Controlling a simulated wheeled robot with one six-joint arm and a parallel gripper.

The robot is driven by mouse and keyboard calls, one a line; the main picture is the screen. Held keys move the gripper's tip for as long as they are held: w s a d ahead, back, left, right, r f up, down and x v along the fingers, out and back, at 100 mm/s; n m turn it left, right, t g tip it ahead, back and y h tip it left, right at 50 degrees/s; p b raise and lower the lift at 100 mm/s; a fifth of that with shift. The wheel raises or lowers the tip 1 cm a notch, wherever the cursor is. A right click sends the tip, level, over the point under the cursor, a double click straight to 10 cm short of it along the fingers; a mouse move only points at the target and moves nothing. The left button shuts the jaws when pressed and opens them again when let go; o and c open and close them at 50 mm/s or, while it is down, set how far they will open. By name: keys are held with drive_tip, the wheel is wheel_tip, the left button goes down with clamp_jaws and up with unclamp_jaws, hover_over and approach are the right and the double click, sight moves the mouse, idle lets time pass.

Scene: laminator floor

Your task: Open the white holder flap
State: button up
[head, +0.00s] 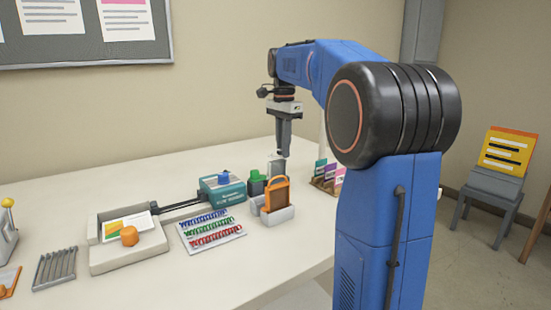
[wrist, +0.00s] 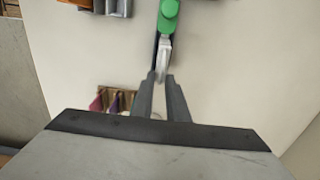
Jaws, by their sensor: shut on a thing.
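My gripper (head: 281,152) points down at the back of the table, behind a white holder (head: 281,216) with an orange panel (head: 276,194) standing in it. A pale upright flap-like piece (head: 277,167) shows just below the fingertips.
A teal box (head: 222,190) and a rack of coloured coils (head: 211,231) stand left of the holder. A card stand (head: 328,175) is close on the right; it also shows in the wrist view (wrist: 108,101).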

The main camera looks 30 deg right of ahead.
drive_tip(key=shift+d+f, duration=0.2)
drive_tip(key=shift+d, duration=1.05)
clamp_jaws()
drive_tip(key=shift+w+d+f, duration=0.1)
drive_tip(key=shift+d+f, duration=0.7)
drive_tip(key=shift+d, duration=0.1)
idle(0.5)
drive_tip(key=shift+o, duration=2.4)
unclamp_jaws()
drive_tip(key=shift+d, duration=0.1)
wheel_tip(320, 180, up, 8)
drive_tip(key=d, duration=0.2)
drive_tip(key=shift+d, duration=0.15)
